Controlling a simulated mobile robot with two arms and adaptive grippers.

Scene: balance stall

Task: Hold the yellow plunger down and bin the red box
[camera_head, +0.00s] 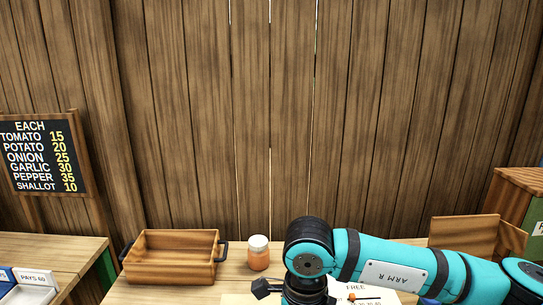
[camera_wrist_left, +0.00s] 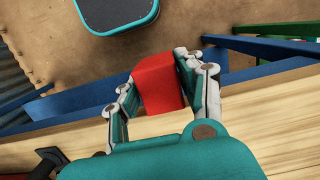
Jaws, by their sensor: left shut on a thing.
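The red box (camera_wrist_left: 158,84) is between the fingers of my left gripper (camera_wrist_left: 156,76) in the left wrist view. The gripper is shut on it and holds it out past the edge of a wooden table, over brown ground. My left gripper does not show in the head view. My right gripper (camera_head: 296,292) is at the bottom of the head view, low over the table; its fingers are mostly cut off, so its opening cannot be told. The yellow plunger is not seen in either view. No bin can be made out for certain.
A wooden tray with dark handles (camera_head: 172,259) and a jar of orange contents (camera_head: 258,254) stand left of my right arm. A price board (camera_head: 43,155) stands at far left. Wooden boxes (camera_head: 464,236) are at right. Blue bars (camera_wrist_left: 75,103) run along the table edge below my left gripper.

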